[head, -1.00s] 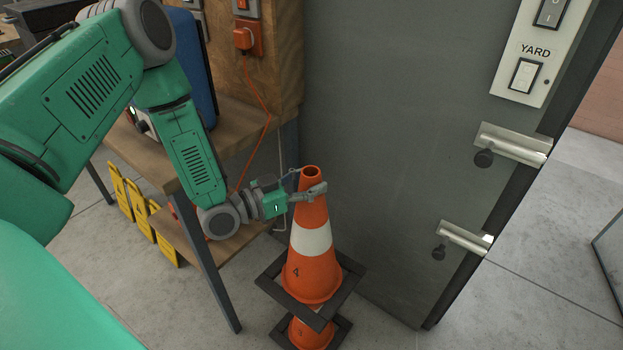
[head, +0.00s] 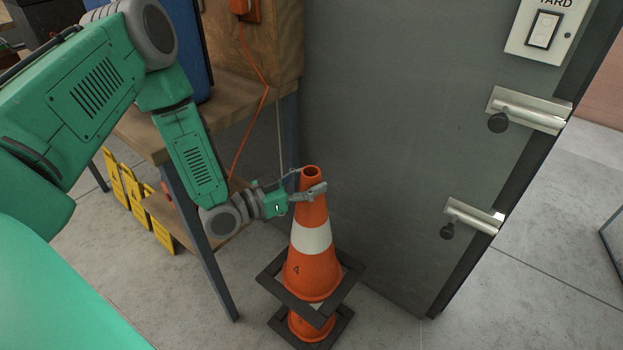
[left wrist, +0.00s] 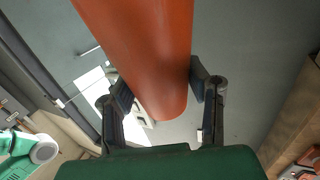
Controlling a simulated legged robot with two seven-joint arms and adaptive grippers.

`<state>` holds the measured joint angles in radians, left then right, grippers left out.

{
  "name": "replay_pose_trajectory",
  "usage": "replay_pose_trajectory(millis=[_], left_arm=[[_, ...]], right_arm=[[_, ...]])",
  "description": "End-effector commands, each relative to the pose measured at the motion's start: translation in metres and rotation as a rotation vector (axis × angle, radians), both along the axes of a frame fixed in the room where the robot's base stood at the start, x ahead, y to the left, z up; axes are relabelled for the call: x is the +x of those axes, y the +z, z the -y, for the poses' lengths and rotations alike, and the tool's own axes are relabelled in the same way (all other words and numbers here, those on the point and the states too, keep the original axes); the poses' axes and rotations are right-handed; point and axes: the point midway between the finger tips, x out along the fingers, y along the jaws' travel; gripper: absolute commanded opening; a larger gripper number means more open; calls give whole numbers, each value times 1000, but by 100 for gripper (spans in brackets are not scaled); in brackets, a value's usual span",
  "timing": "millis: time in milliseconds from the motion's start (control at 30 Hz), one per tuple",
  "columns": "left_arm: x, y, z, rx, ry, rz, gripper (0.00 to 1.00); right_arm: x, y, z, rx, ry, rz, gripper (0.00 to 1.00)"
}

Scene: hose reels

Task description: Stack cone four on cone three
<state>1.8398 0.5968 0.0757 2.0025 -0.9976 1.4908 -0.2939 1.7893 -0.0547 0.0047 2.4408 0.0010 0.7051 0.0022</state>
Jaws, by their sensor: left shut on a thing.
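Cone four (head: 312,270), orange with a white band and a dark square base, is upright over the lower cone (head: 312,328), which I take to be cone three. The lower cone shows only in part under cone four's base, and its own dark base is on the floor. Whether cone four rests fully on it I cannot tell. My left gripper (head: 309,194) is shut on cone four near its top. In the left wrist view the orange cone (left wrist: 145,50) is between the two fingers (left wrist: 160,95). My right gripper is not in view.
A wooden workbench (head: 150,130) with a blue case (head: 190,40) stands left of the cones. Yellow folding signs (head: 140,205) stand on the floor beneath it. A grey door (head: 400,130) with handles is close behind and right. Floor to the right is clear.

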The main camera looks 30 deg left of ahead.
Motion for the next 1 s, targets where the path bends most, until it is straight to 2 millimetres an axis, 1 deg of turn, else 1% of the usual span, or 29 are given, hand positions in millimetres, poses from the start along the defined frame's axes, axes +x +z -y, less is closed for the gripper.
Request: replay_pose_trajectory(millis=[33, 1000], left_arm=[[1, -5, 1, -3, 0, 8, 0], [1, -86, 1, -3, 0, 8, 0]], right_arm=[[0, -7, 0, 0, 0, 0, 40], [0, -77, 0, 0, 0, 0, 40]])
